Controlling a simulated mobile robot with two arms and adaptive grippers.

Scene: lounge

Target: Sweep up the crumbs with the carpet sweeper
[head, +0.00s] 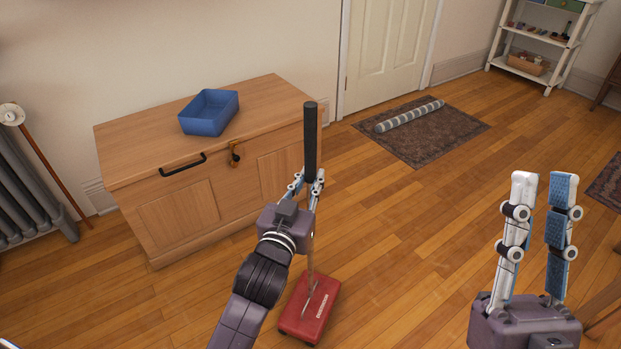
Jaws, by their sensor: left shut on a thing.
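The carpet sweeper has a red head (308,308) on the wooden floor, low in the middle of the head view. Its thin pole rises to a black handle grip (310,138) and stands nearly upright. My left gripper (306,184) is shut on the sweeper's handle, just under the black grip. My arm and gripper hide part of the pole. My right gripper (540,186) is raised at the right, fingers pointing up, with a gap between them and nothing in it. I cannot make out any crumbs on the floor in this view.
A wooden chest (190,215) with a blue open box (209,112) stands left of the sweeper. A patterned rug (440,136) with a striped roll (409,115) lies before the door. A white shelf (548,45) stands at the back right. The middle floor is clear.

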